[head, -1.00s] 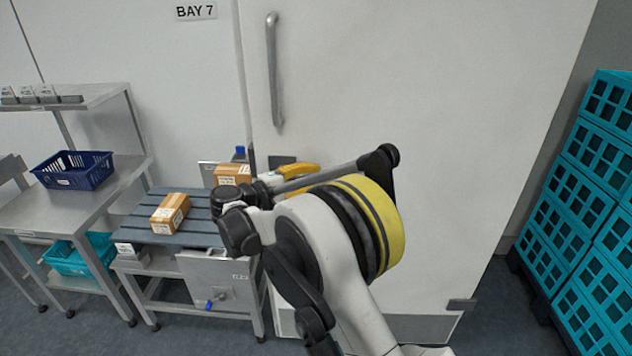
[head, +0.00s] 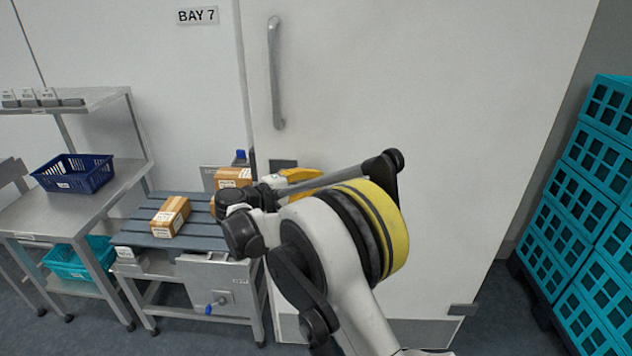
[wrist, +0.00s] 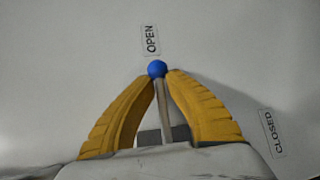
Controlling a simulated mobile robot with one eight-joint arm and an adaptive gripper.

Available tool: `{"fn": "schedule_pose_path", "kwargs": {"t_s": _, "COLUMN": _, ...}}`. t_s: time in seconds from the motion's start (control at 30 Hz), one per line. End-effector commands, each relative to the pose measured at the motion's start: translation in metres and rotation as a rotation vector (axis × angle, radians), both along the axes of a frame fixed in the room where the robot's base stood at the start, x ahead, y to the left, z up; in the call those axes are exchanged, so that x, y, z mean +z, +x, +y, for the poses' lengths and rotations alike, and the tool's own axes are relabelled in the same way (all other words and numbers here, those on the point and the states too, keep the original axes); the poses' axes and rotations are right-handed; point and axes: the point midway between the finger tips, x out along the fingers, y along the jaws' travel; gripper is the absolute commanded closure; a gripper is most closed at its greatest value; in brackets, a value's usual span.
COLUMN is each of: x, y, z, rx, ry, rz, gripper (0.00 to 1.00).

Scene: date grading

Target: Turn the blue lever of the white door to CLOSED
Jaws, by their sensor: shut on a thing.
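The white door (head: 430,100) fills the middle of the head view. In the wrist view the lever (wrist: 166,105), with a blue knob (wrist: 157,68) at its tip, points at the OPEN label (wrist: 151,40). The CLOSED label (wrist: 271,133) is at the lower right, away from the lever. My gripper (wrist: 159,76) has its two yellow fingers on either side of the lever, their tips together at the blue knob. In the head view a yellow finger of my gripper (head: 300,180) shows at the door, and my arm hides the lever there.
A slatted bench (head: 190,205) with cartons stands left of my arm; its front panel bears another blue-tipped lever (head: 216,304). A steel table holds a navy basket (head: 73,172). Teal crates (head: 590,230) are stacked at the right. A long door handle (head: 275,75) is above.

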Motion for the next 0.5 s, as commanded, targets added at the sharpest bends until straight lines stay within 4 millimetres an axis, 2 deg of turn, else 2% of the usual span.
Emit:
{"fn": "schedule_pose_path", "kwargs": {"t_s": 0.27, "x": -0.004, "y": 0.0, "z": -0.004, "rx": -0.008, "ry": 0.045, "rz": -0.001, "gripper": 1.0}}
{"fn": "schedule_pose_path", "kwargs": {"t_s": 0.5, "x": -0.017, "y": 0.0, "z": -0.003, "rx": -0.01, "ry": 0.191, "rz": -0.005, "gripper": 1.0}}
